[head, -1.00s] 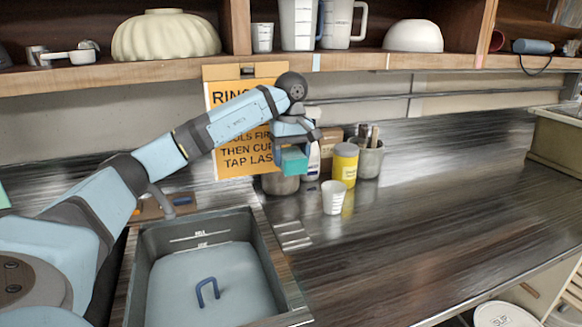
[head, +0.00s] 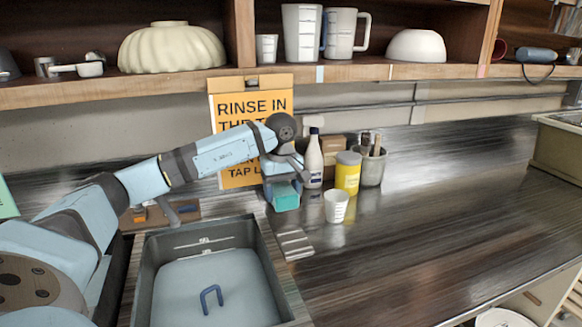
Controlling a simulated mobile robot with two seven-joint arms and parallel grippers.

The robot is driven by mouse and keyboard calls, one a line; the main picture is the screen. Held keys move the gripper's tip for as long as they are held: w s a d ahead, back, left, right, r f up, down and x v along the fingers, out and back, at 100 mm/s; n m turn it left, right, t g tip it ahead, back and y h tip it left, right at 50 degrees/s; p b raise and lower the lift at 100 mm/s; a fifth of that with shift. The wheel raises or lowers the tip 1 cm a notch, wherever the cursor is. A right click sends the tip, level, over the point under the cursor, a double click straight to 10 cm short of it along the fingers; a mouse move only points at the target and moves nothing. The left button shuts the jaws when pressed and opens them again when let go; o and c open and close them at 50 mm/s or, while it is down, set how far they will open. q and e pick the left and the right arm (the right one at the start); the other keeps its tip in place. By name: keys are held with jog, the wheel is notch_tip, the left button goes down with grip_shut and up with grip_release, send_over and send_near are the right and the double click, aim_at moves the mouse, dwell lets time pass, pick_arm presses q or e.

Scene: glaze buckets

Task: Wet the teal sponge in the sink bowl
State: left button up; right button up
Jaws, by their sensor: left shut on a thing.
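The teal sponge (head: 286,197) is a small block held below my left gripper (head: 284,180), which is shut on it. My left arm reaches in from the left, over the back of the counter, with the sponge behind and to the right of the sink bowl (head: 273,262). The sink bowl is a grey rectangular basin with pale blue water (head: 180,290) and marked lines on its back wall. A blue handle-shaped loop (head: 211,298) shows in the water. The fingertips are partly hidden. My right gripper is not in view.
A white measuring cup (head: 336,206), a yellow jar (head: 347,174), a white bottle (head: 314,160) and a grey pot of tools (head: 371,166) stand right of the sponge. The counter (head: 450,215) farther right is clear.

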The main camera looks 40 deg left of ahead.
pick_arm(q)
jog(key=s+d+f+p, duration=0.1)
jog(key=s+f+p, duration=0.3)
jog(key=s, duration=0.4)
jog(key=s+f+p, duration=0.3)
jog(key=s+f, duration=0.1)
jog(key=s, duration=0.3)
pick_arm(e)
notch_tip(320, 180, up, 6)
pick_arm(q)
jog(key=f+b, duration=1.7)
jog(key=f, duration=0.4)
jog(key=shift+s+f, duration=0.2)
jog(key=shift+f, duration=0.35)
jog(key=shift+f+b, duration=0.5)
jog(key=shift+b, duration=0.2)
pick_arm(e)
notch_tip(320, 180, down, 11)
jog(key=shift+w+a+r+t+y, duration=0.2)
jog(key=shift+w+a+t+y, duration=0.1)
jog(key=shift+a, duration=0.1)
pick_arm(q)
jog(key=shift+r, duration=0.1)
